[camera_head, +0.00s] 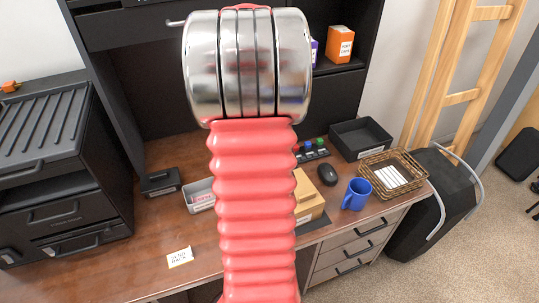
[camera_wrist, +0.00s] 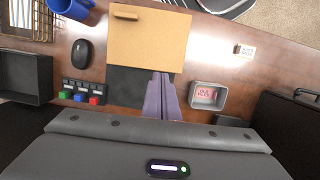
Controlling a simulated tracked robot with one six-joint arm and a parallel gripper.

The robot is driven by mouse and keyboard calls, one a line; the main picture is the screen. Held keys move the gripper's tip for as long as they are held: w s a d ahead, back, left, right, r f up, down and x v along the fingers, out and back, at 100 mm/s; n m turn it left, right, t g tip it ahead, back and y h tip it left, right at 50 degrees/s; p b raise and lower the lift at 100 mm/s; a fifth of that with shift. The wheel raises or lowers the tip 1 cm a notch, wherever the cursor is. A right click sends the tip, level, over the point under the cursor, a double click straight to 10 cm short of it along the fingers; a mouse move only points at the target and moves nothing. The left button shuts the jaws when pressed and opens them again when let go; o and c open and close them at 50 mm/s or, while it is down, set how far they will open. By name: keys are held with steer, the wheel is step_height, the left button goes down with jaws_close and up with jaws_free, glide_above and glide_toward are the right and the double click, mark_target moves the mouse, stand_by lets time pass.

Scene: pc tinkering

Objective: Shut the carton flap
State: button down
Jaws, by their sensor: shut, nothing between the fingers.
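The tan carton (camera_wrist: 150,40) shows in the wrist view at the top middle as a flat cardboard panel with a small tab near its upper left. In the head view the carton (camera_head: 309,203) is partly hidden behind my red arm. I cannot tell how far its flap stands open. My gripper (camera_wrist: 161,76) has two purple fingers shut together with nothing between them. Their tips appear near the carton's lower edge in the wrist view, over a dark mat (camera_wrist: 126,88). I cannot tell whether they touch the carton. The head view does not show the fingers.
A blue mug (camera_head: 357,194), a black mouse (camera_head: 327,174), a wicker basket (camera_head: 420,181) and a black tray (camera_head: 338,137) stand right of the carton. A grey bin (camera_head: 197,189) is left of my arm. The desk front left has free room around a paper card (camera_head: 180,257).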

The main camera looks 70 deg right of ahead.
steer(key=s+v, duration=0.1)
steer(key=v, duration=0.5)
steer(key=shift+a, duration=0.4)
stand_by(1.4)
steer(key=w+a+f+n+t+h, duration=0.15)
steer(key=w+a, duration=0.25)
steer(key=a, duration=0.6)
steer(key=w+a+f+t+h, duration=0.15)
steer(key=w+a, duration=0.25)
steer(key=a, duration=0.5)
steer(key=a+r+n+t, duration=0.1)
steer(key=a+n+t, duration=0.1)
steer(key=a, duration=0.9)
steer(key=s+a+r+n+t+y, duration=0.1)
steer(key=a+n, duration=0.4)
steer(key=a, duration=0.7)
steer(key=shift+a+r+t, duration=0.2)
steer(key=shift+r+t, duration=0.4)
steer(key=shift+t, duration=0.1)
